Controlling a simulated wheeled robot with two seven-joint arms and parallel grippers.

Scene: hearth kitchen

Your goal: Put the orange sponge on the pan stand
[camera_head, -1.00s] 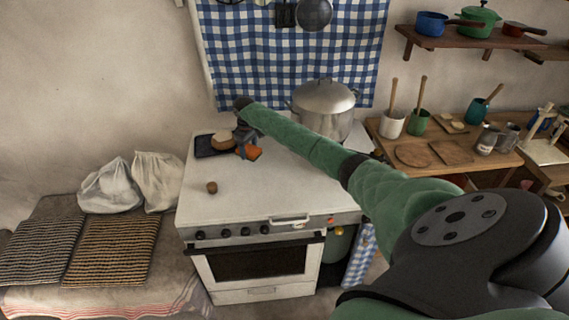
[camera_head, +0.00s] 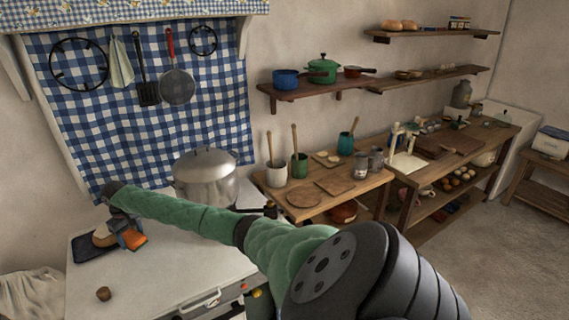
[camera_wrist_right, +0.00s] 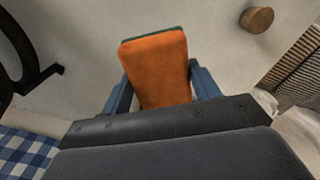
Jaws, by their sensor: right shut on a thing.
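The orange sponge (camera_wrist_right: 158,68) has a dark green layer along its far edge. My right gripper (camera_head: 128,235) is shut on it over the back left of the white stove top (camera_head: 160,268). In the right wrist view the blue fingers of my right gripper (camera_wrist_right: 165,92) press the sponge from both sides. A black curved frame with a foot (camera_wrist_right: 28,72) stands at the left of that view; it may be the pan stand, but I cannot be sure. In the head view my arm hides that area. My left gripper is not in view.
A small brown round thing (camera_head: 103,293) sits nearer the front. A large lidded pot (camera_head: 206,180) stands behind my arm. The stove's front middle is clear.

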